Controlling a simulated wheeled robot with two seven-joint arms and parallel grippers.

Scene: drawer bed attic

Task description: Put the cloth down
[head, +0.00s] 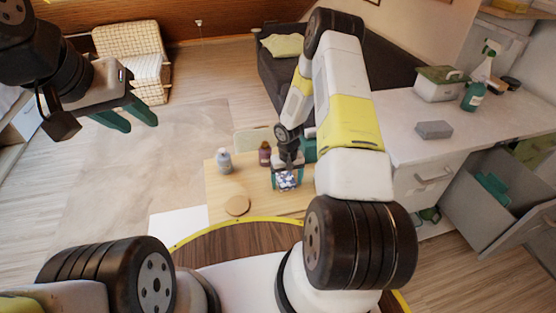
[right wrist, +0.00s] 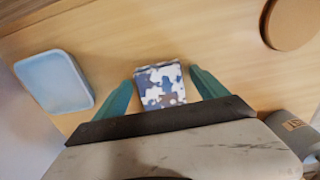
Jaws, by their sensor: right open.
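The cloth (right wrist: 160,86) is a small folded piece with a blue, white and brown camouflage pattern. It lies on the light wooden table (head: 217,190), and it also shows in the head view (head: 287,181). My right gripper (right wrist: 160,82) is open just above the table, with one teal finger on each side of the cloth and a small gap beside each. In the head view my right gripper (head: 288,174) is small and partly covers the cloth. My left gripper (head: 143,118) is open and empty, raised at the upper left, far from the table.
A grey bottle (head: 224,161), a dark red bottle (head: 265,154) and a round wooden disc (head: 237,206) stand on the table. A light blue container (right wrist: 54,82) is beside the cloth. At right, a counter (head: 400,145) holds a grey block (head: 434,130) and a spray bottle (head: 477,90).

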